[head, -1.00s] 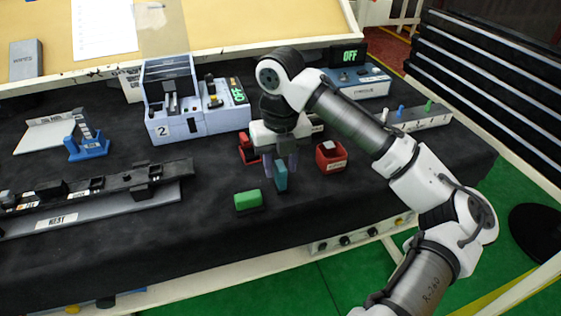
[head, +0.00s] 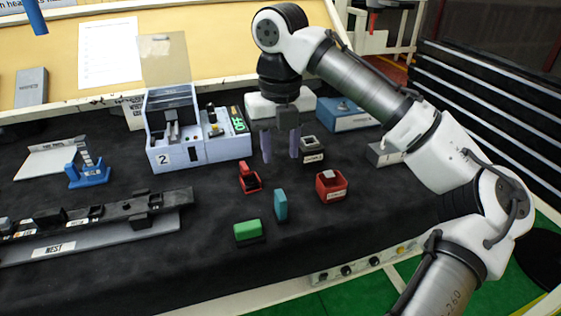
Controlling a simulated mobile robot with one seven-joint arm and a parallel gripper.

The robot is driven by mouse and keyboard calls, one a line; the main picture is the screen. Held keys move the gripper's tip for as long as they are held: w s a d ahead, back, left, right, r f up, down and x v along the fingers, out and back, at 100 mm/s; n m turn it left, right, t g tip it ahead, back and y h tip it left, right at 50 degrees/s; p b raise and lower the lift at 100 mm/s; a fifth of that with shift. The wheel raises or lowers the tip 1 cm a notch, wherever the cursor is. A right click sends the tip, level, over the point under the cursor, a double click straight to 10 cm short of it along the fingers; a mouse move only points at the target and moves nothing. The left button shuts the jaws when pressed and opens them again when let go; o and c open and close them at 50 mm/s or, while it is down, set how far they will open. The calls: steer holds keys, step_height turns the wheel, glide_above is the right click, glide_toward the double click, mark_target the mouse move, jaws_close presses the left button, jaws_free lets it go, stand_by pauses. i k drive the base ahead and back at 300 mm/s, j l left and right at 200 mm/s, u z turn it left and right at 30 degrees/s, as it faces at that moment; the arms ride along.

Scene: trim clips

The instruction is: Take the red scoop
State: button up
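A small red piece with an upright part, which looks like the red scoop (head: 250,182), sits on the black cloth left of centre. My gripper (head: 281,152) hangs above the table, behind and to the right of this piece. Its two purple fingers are spread apart with nothing between them. A red open box (head: 331,191) with a pale label stands to the right, with a light piece showing in its top. A teal block (head: 280,205) stands upright in front of the gripper, apart from it.
A green block (head: 248,230) lies nearer the front edge. A pale blue station marked 2 (head: 187,155) is behind left. A long rail (head: 120,212) and a blue stand (head: 89,177) are at left.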

mark_target(250, 181)
steer(key=i+l, duration=0.25)
steer(key=i, duration=0.15)
steer(key=i+l, duration=0.25)
steer(key=i, duration=0.15)
steer(key=j+u, duration=0.05)
